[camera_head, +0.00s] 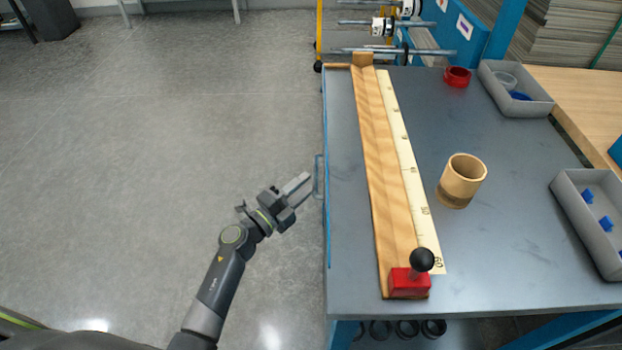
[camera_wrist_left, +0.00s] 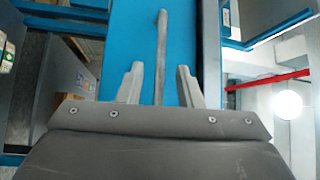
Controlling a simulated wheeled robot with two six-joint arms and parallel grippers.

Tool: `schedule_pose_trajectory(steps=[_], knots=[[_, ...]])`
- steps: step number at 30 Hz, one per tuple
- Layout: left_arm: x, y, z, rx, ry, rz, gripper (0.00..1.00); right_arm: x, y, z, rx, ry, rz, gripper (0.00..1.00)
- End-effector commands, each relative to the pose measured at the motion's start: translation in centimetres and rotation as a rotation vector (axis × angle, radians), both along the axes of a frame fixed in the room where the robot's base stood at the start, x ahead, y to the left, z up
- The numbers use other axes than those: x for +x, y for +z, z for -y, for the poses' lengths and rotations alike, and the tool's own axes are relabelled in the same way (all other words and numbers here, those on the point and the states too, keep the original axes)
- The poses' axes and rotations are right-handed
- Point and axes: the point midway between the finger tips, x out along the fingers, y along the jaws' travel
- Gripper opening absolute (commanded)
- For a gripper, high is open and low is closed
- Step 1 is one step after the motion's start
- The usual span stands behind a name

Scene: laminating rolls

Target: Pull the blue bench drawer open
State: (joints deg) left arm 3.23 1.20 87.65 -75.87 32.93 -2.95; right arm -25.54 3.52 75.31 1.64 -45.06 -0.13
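The blue drawer front shows in the left wrist view (camera_wrist_left: 123,45), with a grey bar handle (camera_wrist_left: 161,55) on it. In the head view the handle (camera_head: 318,177) sticks out from the left side of the grey-topped bench (camera_head: 350,290). My left gripper (camera_head: 304,188) is just left of the handle. In the left wrist view my left gripper (camera_wrist_left: 158,85) is open, with the handle's near end between the two fingers. I cannot tell whether they touch it. The drawer looks flush with the bench side. My right gripper is in neither view.
On the bench lie a wooden strip (camera_head: 378,170) with a scale, a red block (camera_head: 408,283) with a black knob, a cardboard tube (camera_head: 463,175), a red ring (camera_head: 457,78) and grey trays (camera_head: 590,225). The floor (camera_head: 150,150) left of the bench is clear.

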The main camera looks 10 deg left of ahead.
Motion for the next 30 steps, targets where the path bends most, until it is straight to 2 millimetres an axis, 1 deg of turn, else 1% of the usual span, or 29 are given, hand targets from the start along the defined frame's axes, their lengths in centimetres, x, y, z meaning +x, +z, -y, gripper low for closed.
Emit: schedule_pose_trajectory(steps=[1, 3, 6, 10, 17, 20, 24, 25, 30], knots=[[0.8, 0.1, 0.5, -0.002, -0.001, 0.001, 0.33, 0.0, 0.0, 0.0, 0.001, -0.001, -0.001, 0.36], [1.5, 0.2, 0.9, -0.001, 0.001, 0.001, 0.33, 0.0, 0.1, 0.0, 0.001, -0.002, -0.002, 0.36], [2.2, 0.3, 1.4, 0.000, 0.001, 0.000, 0.33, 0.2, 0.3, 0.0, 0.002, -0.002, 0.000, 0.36], [2.6, 0.4, 1.7, 0.000, 0.000, 0.000, 0.33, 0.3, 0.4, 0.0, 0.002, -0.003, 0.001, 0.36], [2.6, 0.4, 1.7, 0.000, 0.001, 0.000, 0.33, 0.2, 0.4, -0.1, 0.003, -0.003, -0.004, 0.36], [2.6, 0.4, 1.7, 0.000, 0.001, 0.000, 0.21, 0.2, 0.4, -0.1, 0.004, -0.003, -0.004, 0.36], [2.6, 0.4, 1.6, 0.000, 0.001, 0.000, 0.02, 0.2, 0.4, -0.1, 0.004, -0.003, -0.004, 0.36], [2.6, 0.4, 1.6, 0.000, 0.001, 0.000, 0.00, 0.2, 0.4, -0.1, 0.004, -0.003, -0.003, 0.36], [2.5, 0.4, 1.6, 0.000, 0.001, 0.000, 0.00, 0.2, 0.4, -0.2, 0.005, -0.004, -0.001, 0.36]])
